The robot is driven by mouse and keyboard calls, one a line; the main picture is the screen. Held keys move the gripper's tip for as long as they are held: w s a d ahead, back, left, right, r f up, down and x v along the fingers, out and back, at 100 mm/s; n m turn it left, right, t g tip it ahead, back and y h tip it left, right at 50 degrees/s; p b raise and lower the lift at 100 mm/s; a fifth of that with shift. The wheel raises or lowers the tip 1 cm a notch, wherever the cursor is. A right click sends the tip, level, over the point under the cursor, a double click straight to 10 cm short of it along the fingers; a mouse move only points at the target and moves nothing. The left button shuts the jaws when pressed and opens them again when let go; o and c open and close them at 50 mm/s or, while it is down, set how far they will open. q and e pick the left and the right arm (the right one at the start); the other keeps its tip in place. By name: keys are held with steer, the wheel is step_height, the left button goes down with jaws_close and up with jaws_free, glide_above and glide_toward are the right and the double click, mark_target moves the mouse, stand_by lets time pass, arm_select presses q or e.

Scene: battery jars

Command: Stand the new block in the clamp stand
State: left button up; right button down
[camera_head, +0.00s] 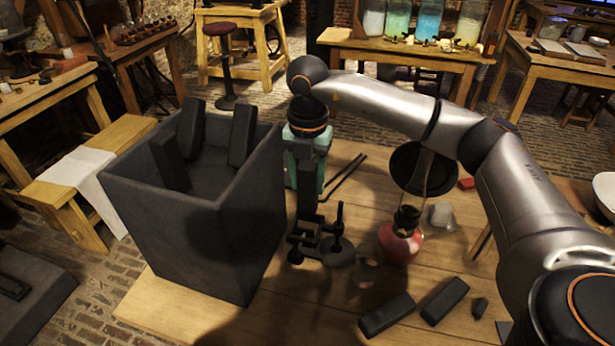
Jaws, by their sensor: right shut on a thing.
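My right gripper (308,150) points straight down from the wrist at the middle of the view. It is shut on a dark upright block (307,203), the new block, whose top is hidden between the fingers. The clamp stand (337,251), with a dark round base and a short rod, stands on the wooden table just below and right of the block. Its dark clamp parts lie close under the block's lower end. I cannot tell whether the block touches them. My left gripper is not in view.
A large dark grey bin (195,235) stands left of the clamp stand, with several dark blocks inside. A flask with red liquid (400,243) stands to the right. Dark blocks (387,315) lie at the table's front.

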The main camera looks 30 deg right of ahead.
mark_target(308, 213)
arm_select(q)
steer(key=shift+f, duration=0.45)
arm_select(e)
steer(key=shift+f, duration=0.5)
arm_select(q)
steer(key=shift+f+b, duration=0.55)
steer(key=shift+b, duration=0.2)
arm_select(e)
steer(key=shift+f, duration=1.2)
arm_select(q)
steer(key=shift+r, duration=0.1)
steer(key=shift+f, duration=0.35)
arm_select(e)
steer(key=shift+f, duration=0.5)
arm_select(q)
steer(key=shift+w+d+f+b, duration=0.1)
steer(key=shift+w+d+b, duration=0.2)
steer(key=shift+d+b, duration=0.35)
arm_select(e)
steer(key=shift+f, duration=0.95)
arm_select(q)
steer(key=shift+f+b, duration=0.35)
steer(key=shift+b, duration=0.15)
arm_select(e)
steer(key=shift+f, duration=0.5)
